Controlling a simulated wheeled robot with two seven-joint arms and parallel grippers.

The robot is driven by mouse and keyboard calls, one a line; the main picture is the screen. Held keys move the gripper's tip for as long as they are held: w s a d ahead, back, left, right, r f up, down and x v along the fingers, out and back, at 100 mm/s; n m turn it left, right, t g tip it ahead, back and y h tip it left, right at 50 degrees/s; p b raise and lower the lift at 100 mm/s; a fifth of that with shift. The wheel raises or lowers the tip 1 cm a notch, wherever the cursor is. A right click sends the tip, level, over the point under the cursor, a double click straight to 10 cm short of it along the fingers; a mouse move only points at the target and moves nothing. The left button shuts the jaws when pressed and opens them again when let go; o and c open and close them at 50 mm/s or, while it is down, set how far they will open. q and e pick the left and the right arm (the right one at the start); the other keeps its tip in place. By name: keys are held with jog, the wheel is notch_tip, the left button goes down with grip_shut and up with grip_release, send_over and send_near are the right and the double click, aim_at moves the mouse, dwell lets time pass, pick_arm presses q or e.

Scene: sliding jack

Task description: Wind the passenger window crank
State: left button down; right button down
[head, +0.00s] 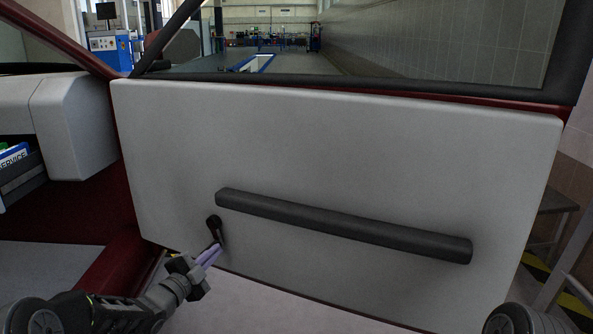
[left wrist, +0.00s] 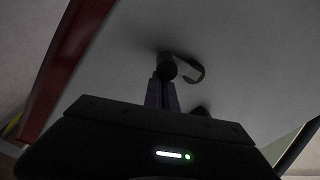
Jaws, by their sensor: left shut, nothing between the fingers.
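The window crank (head: 214,226) is a small dark handle low on the left part of the grey door panel (head: 330,140). Its arm slants down and to the right from its upper end. In the left wrist view the crank's dark knob (left wrist: 167,67) stands just beyond the fingertips, with its arm curving to the right. My left gripper (head: 209,254) has purple fingers, which are shut with nothing between them. The fingertips are at the crank's lower end; I cannot tell if they touch it. The fingers also show in the left wrist view (left wrist: 162,92). My right gripper is not in view.
A long dark armrest (head: 340,225) juts from the panel to the right of and above the crank. An open glovebox (head: 22,172) with a service booklet is at the left. The window above the panel looks onto a workshop. The panel's lower middle is clear.

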pick_arm(q)
jog(key=shift+w+a+f, duration=0.2)
jog(key=shift+a+f, duration=0.2)
jog(key=shift+a, duration=0.15)
jog(key=shift+s+d+r, duration=0.2)
jog(key=shift+d+r, duration=0.15)
jog(key=shift+d, duration=0.2)
jog(key=v, duration=0.9)
